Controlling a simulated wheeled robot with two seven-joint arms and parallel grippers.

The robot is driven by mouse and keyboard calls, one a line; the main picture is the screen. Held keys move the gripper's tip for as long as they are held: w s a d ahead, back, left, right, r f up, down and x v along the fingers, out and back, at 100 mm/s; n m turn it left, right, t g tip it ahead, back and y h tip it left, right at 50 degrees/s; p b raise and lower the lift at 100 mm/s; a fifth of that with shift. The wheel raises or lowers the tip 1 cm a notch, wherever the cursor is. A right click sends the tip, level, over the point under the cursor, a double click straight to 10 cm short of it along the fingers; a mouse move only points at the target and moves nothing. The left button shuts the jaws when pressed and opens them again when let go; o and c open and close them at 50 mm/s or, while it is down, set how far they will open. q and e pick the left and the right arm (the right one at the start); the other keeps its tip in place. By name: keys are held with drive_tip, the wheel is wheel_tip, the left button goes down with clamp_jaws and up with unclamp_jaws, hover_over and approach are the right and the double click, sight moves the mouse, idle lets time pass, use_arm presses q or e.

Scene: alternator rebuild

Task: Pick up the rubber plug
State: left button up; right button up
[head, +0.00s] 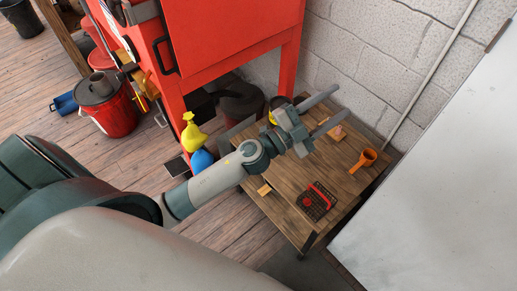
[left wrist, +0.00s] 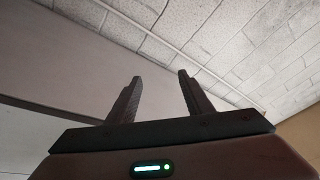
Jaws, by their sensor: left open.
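My left gripper (head: 342,100) is open and empty, held above the far part of the small wooden table (head: 285,208). I cannot tell for sure which thing is the rubber plug; the small items are too small to make out. My right gripper is not in view.
An orange cup-like thing (head: 364,160) stands at the table's right. A small yellowish block (head: 264,189) lies near its left edge. A red cabinet (head: 235,45), a yellow spray bottle (head: 193,133), a block wall (head: 350,50) and a pale panel (head: 440,190) surround the table.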

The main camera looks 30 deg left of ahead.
use_arm(q)
drive_tip(key=d+f+m+g+h, duration=0.2)
drive_tip(key=d+m+g+h, duration=0.35)
drive_tip(key=m, duration=0.25)
drive_tip(key=a+f+m+g+y, duration=0.3)
drive_tip(key=f+m+g+y, duration=0.25)
drive_tip(key=f+g, duration=0.6)
drive_tip(key=w+a+f+n+y, duration=0.1)
drive_tip(key=a+f+y, duration=0.3)
drive_tip(key=a, duration=0.8)
drive_tip(key=a+f+g+y, duration=0.1)
drive_tip(key=a+f+y, duration=0.3)
drive_tip(key=a, duration=0.9)
drive_tip(key=shift+w+a+n+y, duration=0.15)
drive_tip(key=shift+w+n+y, duration=0.2)
drive_tip(key=shift+y, duration=0.85)
drive_tip(key=shift+f, duration=0.2)
